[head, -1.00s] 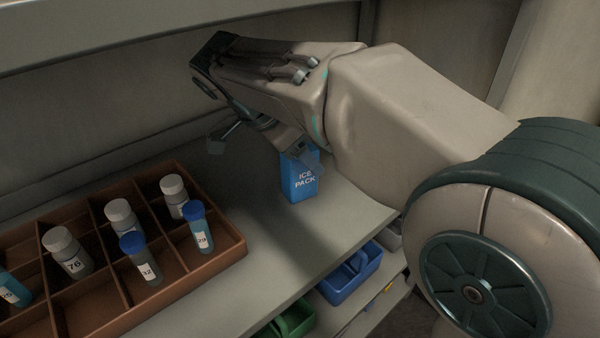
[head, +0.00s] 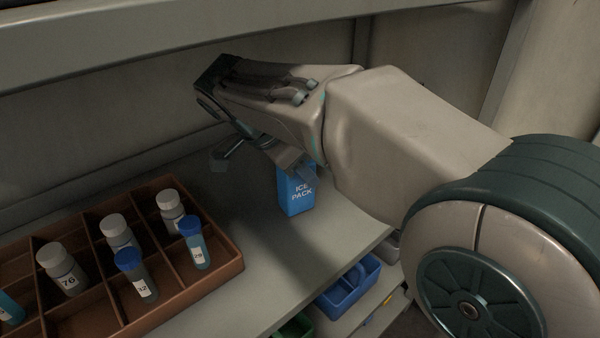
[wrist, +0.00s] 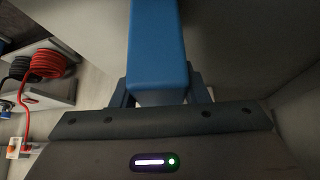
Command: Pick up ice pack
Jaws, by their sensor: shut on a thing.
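The ice pack (head: 297,194) is a blue upright block with white "ICE PACK" lettering. In the head view it is on or just above the grey shelf, under my wrist; I cannot tell whether its bottom touches. My gripper (head: 306,172) is shut on its upper part, partly hidden by the wrist. In the wrist view the blue ice pack (wrist: 158,50) stretches away between the two fingers of my gripper (wrist: 160,88).
A brown divided tray (head: 222,262) with several capped bottles and tubes stands at left on the grey shelf (head: 262,258). A blue bin (head: 350,287) sits on a lower level. A wall stands behind. Red coiled cable (wrist: 48,64) shows in the wrist view.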

